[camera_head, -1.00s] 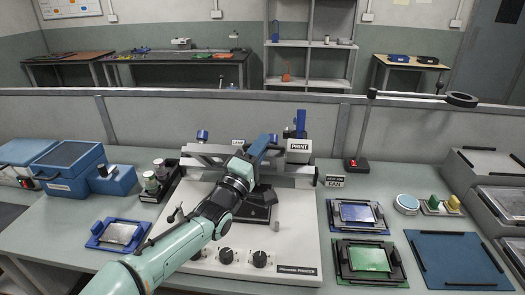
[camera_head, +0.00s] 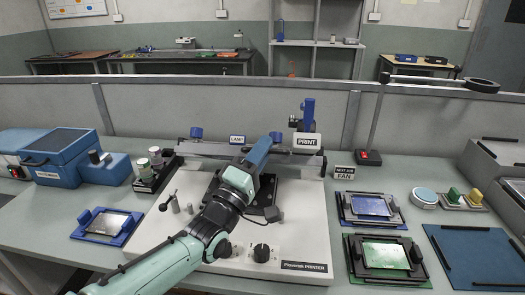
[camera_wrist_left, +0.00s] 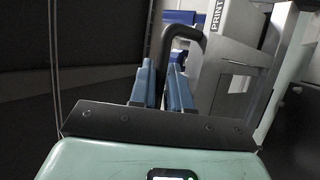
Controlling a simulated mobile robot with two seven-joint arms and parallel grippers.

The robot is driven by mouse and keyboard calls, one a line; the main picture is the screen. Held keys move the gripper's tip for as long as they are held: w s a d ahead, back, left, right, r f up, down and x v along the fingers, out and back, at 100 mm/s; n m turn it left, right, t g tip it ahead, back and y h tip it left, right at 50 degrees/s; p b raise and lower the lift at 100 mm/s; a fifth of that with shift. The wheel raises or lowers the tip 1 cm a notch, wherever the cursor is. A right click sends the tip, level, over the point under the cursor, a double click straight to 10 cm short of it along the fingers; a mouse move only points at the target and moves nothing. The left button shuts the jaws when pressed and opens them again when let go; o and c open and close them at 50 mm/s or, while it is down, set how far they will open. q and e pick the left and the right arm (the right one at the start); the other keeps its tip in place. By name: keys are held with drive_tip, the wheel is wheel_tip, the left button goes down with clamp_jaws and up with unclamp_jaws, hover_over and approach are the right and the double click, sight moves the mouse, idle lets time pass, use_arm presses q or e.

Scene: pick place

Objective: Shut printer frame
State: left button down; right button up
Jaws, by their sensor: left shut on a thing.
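The printer (camera_head: 305,235) is a large white-topped unit in the middle of the table, labelled "Placetek PRINTER". Its grey frame bar (camera_head: 300,160) runs across the back, with a dark block (camera_head: 262,205) in front of it. My left gripper (camera_head: 274,138) reaches to the frame's middle. In the left wrist view its blue fingers (camera_wrist_left: 164,88) are closed around a black bent handle (camera_wrist_left: 186,32). My arm and gripper hide part of the frame and the left side of the printer front. My right gripper is not in view.
A rack of jars (camera_head: 155,168) is left of the printer. A blue-screened fixture (camera_head: 370,206) and a green board fixture (camera_head: 384,254) lie to the right, beside a blue mat (camera_head: 475,255).

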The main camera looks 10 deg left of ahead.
use_arm(q)
drive_tip(key=c, duration=1.2)
unclamp_jaws()
drive_tip(key=shift+o, duration=0.2)
drive_tip(key=v, duration=1.3)
drive_tip(key=shift+s, duration=0.2)
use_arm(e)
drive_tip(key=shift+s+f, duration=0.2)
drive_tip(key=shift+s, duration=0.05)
